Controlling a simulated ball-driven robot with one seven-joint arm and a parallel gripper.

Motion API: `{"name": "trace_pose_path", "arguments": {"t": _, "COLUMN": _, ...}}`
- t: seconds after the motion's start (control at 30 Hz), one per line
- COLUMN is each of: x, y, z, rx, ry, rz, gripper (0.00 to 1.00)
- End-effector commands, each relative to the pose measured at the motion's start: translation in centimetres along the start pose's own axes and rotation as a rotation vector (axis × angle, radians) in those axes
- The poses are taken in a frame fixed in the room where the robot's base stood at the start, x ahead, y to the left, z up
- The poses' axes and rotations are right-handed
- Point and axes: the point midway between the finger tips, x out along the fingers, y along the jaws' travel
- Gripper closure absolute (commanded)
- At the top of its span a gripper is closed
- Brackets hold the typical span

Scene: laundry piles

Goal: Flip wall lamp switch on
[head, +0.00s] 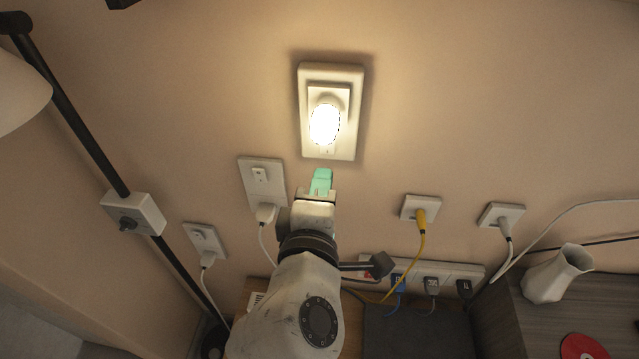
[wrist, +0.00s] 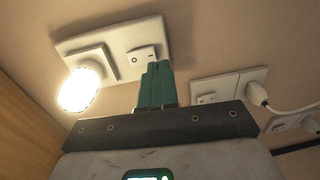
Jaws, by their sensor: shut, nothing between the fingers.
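The wall lamp (head: 325,122) glows brightly on a pale rectangular wall plate (head: 346,146); the lit lamp also shows in the wrist view (wrist: 79,90). The small white switch (wrist: 141,57) sits on the same plate, beside the lamp in the wrist view. In the head view the switch is hard to make out in the glare under the bulb. My gripper (head: 322,176), with teal fingers, is shut and empty just below the plate. In the wrist view its fingertips (wrist: 157,66) overlap the switch's lower right edge; I cannot tell whether they touch it.
A white switched socket (head: 262,180) with a plug is left of my gripper. More outlets (head: 421,207) are to the right, one with a yellow cable. A power strip (head: 450,271) and a white vase (head: 556,274) are below. A black lamp pole (head: 78,125) stands at left.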

Motion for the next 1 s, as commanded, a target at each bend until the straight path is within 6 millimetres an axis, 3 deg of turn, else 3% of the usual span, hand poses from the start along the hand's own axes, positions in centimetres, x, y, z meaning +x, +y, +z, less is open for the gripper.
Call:
{"name": "trace_pose_path", "arguments": {"t": 0.7, "x": -8.9, "y": -2.0, "z": -0.1, "rx": 0.000, "ry": 0.003, "rz": 0.001, "gripper": 1.00}}
{"name": "trace_pose_path", "arguments": {"t": 1.0, "x": -9.8, "y": -2.0, "z": 0.0, "rx": 0.001, "ry": 0.000, "rz": 0.001, "gripper": 1.00}}
